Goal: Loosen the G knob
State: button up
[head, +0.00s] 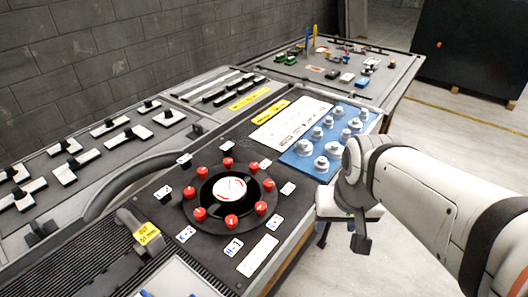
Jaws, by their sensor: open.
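A round black dial plate (206,214) on the panel carries a ring of red knobs (231,221) around a white-and-red centre disc (229,189). Small white label cards (233,247) stand around the ring. Their letters are too small to read, so I cannot tell which knob is G. My gripper (361,240) is open and empty, to the right of the dial and past the panel's right edge, apart from every knob. Its dark finger points down, and the rest of the jaws is partly hidden by its white body.
A blue plate (303,143) with several pale knobs lies close behind my gripper. White switches (119,140) line the left side. A grey curved handle (128,173) and a grey fitting with a yellow tag (147,233) stand left of the dial.

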jog(key=w+a+f+m+g+y, duration=0.2)
jog(key=w+a+m, duration=0.45)
jog(key=w, duration=0.35)
jog(key=m+g+y, duration=0.1)
jog(key=m+y, duration=0.1)
jog(key=m, duration=0.8)
send_near(262, 206)
jog(key=f, duration=0.2)
jog(key=shift+n, duration=0.25)
jog(key=x, duration=0.7)
jog(key=shift+a+r, duration=0.15)
jog(key=shift+a, duration=0.25)
jog(key=c, duration=0.9)
jog(key=shift+d, duration=0.2)
jog(key=shift+c, duration=0.2)
jog(key=shift+a, duration=0.15)
